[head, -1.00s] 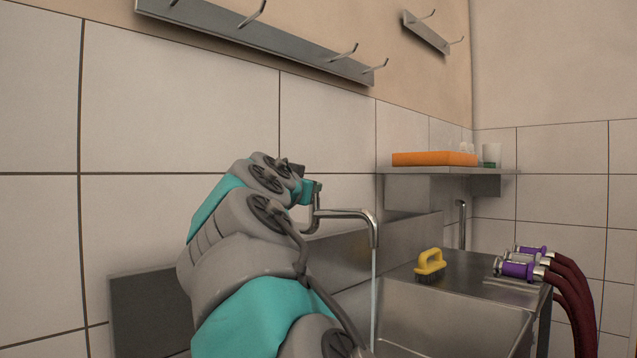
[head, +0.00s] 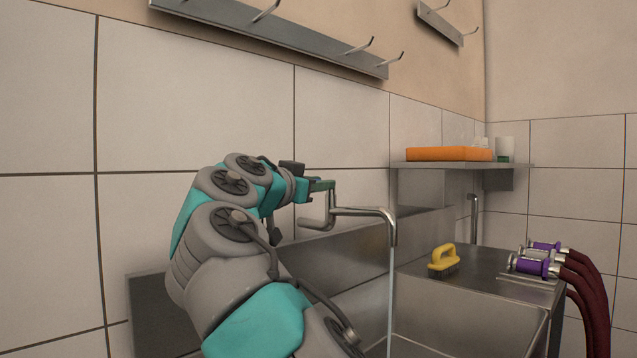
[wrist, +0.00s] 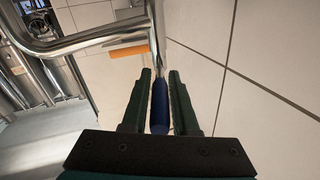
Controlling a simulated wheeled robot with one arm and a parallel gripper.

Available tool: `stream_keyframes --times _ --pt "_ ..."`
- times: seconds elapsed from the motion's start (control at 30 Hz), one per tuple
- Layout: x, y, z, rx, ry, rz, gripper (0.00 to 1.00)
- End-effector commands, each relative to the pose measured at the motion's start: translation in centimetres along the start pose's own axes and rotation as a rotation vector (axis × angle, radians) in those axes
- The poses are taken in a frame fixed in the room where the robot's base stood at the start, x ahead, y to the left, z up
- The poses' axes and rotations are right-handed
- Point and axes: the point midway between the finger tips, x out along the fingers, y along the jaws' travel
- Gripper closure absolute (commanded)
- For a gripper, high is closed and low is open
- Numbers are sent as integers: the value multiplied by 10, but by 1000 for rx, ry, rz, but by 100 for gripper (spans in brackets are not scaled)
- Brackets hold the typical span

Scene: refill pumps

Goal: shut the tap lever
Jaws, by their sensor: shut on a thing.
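The steel tap (head: 362,212) stands over the sink with its spout pointing right, and a thin stream of water (head: 389,290) falls from it. My gripper (head: 322,185) is at the top of the tap's upright, on its left side. In the wrist view my gripper (wrist: 160,80) has its two dark fingers on either side of the tap lever (wrist: 160,103), a thin rod with a blue grip. It is shut on this blue grip. The steel tap pipe (wrist: 90,38) crosses the upper left there. In the head view the lever is mostly hidden by my gripper.
The steel sink (head: 420,332) lies below the spout. A yellow brush (head: 443,257) and purple hose couplings (head: 535,262) rest on the counter to the right. A hook rail (head: 280,35) runs along the wall above.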

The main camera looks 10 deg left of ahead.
Motion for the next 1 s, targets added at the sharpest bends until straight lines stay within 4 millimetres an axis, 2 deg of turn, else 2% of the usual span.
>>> stream_keyframes --times 0.63,0.67,0.9,1.0 --pt "0 0 -2 0 6 14 100" --pt "0 0 -2 0 6 14 72" --pt "0 0 -1 0 5 15 45" --pt "0 0 -1 0 4 15 43"
